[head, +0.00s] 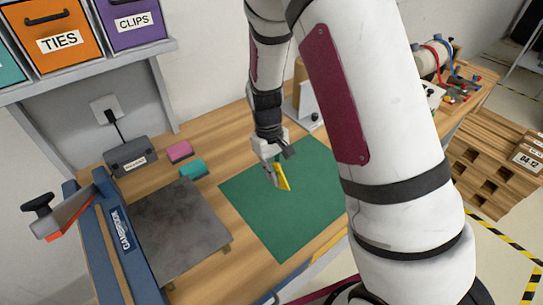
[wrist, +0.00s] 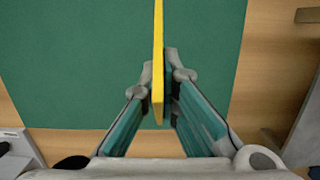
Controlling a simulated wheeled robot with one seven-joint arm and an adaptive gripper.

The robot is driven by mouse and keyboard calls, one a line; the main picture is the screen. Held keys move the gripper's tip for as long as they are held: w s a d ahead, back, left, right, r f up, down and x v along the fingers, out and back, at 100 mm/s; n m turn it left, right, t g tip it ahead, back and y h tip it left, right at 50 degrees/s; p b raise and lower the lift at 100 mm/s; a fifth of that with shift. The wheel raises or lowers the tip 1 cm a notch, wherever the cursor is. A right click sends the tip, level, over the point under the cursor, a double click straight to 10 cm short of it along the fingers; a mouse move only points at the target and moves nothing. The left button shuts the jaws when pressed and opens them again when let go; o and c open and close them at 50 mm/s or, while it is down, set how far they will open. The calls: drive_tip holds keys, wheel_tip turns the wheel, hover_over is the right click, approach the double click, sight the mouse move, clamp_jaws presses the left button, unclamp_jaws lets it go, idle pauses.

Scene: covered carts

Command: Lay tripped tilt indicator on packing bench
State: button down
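The yellow tilt indicator (head: 283,178) is a thin plate, held on edge over the green mat on the wooden packing bench (head: 232,115). In the wrist view the indicator (wrist: 158,50) shows as a narrow yellow strip between the fingertips. My gripper (head: 272,160) points down and is shut on it; both fingers (wrist: 162,85) close on its sides. Its face is hidden in the wrist view, so I cannot tell whether it is tripped. I cannot tell whether its lower edge touches the mat.
The green mat (head: 255,205) is otherwise clear. To its left are a dark plate (head: 175,230), a blue clamp-like frame (head: 120,250), pink (head: 179,151) and teal (head: 192,169) blocks and a grey box (head: 131,157). A white upright stand (head: 308,100) is behind my gripper.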

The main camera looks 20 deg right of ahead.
drive_tip(key=shift+d+f+g+b, duration=0.1)
drive_tip(key=shift+f+g+b, duration=0.3)
drive_tip(key=shift+f, duration=0.5)
drive_tip(key=shift+w+b+x, duration=0.2)
drive_tip(key=shift+b+x, duration=0.25)
drive_tip(key=shift+x, duration=0.55)
drive_tip(key=shift+w+b+x, duration=0.2)
drive_tip(key=shift+b+x, duration=0.25)
drive_tip(key=shift+x, duration=0.5)
drive_tip(key=shift+f, duration=0.3)
drive_tip(key=c, duration=1.2)
unclamp_jaws()
drive_tip(key=w+a+r, duration=0.1)
drive_tip(key=w+r, duration=0.2)
drive_tip(key=r, duration=0.3)
drive_tip(key=shift+w+a+r+p, duration=0.15)
drive_tip(key=shift+r+p, duration=0.2)
drive_tip(key=shift+p, duration=0.05)
